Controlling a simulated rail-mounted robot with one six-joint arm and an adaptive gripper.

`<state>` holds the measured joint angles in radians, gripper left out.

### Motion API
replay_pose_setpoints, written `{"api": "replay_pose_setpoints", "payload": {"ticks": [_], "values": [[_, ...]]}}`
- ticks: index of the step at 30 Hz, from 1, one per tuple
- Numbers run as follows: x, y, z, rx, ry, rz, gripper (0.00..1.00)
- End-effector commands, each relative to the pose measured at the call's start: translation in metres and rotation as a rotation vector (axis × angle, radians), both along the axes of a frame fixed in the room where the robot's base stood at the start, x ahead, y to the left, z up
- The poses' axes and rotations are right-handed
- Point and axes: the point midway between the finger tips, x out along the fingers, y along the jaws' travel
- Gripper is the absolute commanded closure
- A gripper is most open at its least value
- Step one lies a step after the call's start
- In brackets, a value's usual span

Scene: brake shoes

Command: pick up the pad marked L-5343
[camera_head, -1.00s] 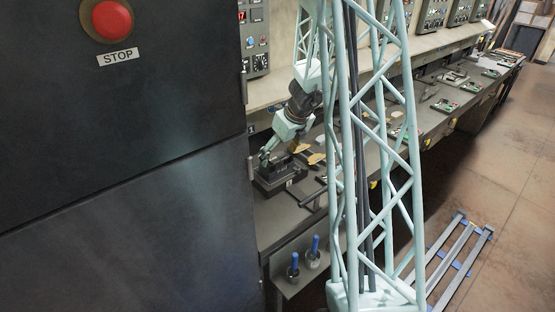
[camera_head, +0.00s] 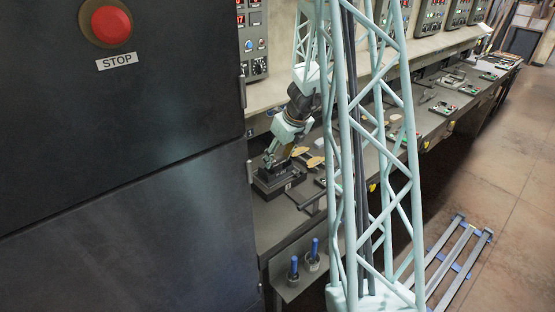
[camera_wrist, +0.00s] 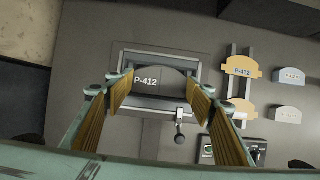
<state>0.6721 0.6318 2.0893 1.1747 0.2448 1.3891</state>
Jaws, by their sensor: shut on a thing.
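My gripper (camera_wrist: 160,88) is shut on a dark pad marked P-412 (camera_wrist: 146,81), with one finger at each end of it. The pad sits within a dark rectangular fixture (camera_wrist: 150,101); I cannot tell whether it is lifted. In the head view my gripper (camera_head: 268,160) is low over the black fixture (camera_head: 281,180) on the bench. No marking L-5343 is readable. A yellow pad (camera_wrist: 242,68) to the right is also marked P-412. A pale blue pad (camera_wrist: 289,75) has lettering too small to read.
A tan pad (camera_wrist: 239,109) and a grey pad (camera_wrist: 288,114) lie to the right. A lever with a round knob (camera_wrist: 180,139) stands at the fixture's front. Blue-handled tools (camera_head: 314,251) sit on a lower shelf. Control panels (camera_head: 250,45) line the back.

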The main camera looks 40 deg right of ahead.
Motion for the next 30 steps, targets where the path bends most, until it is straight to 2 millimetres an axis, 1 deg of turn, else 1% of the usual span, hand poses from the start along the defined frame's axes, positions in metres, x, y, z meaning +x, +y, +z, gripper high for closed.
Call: {"api": "replay_pose_setpoints", "payload": {"ticks": [5,19,22,26,30], "values": [[-0.001,0.001,0.005,0.0,0.001,0.002,0.65],[0.0,0.0,0.038,0.0,-0.001,0.001,0.65],[-0.007,0.005,0.034,0.001,0.0,-0.001,0.65],[-0.017,0.01,0.035,0.001,0.0,0.0,0.65],[-0.031,0.019,0.036,0.0,0.0,0.0,0.65]]}}
